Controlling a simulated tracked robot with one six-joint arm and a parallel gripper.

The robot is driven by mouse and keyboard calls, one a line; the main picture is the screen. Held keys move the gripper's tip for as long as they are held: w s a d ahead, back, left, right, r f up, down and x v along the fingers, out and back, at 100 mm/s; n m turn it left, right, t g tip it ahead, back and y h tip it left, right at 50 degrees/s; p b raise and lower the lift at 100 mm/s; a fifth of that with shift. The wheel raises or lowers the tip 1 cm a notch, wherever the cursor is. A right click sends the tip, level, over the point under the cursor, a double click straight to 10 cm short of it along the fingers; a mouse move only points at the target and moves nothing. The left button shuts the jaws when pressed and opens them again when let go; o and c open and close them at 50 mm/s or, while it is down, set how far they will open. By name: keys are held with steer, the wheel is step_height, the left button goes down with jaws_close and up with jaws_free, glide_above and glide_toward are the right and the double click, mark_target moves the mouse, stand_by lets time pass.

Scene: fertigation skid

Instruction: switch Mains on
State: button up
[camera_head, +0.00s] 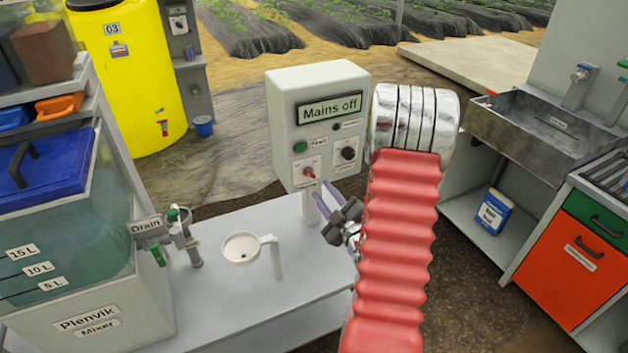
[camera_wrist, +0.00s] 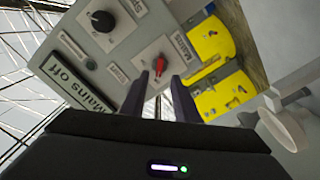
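The grey control box (camera_head: 320,88) stands on a post above the bench, its display (camera_head: 330,108) reading "Mains off". A red switch (camera_head: 309,172) sits low on its left side; in the wrist view the red switch (camera_wrist: 159,66) has a label reading "Mains" beside it. My gripper (camera_head: 321,190) is just below and in front of the switch in the head view. In the wrist view my gripper (camera_wrist: 160,80) has its two dark purple fingers apart, with the red switch between and just beyond their tips. No finger contact is visible.
A green button (camera_head: 300,147) and a black knob (camera_head: 348,153) are close by on the box. The mixer tank (camera_head: 60,240), drain valve (camera_head: 180,235) and white funnel cup (camera_head: 243,248) are at left. A metal sink (camera_head: 540,120) and orange cabinet (camera_head: 573,265) stand at right.

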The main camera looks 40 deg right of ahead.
mark_target(311, 176)
steer(key=x, duration=0.7)
steer(key=shift+w, duration=0.1)
steer(key=shift+c, duration=0.5)
steer(key=shift+f, duration=0.1)
jaws_close()
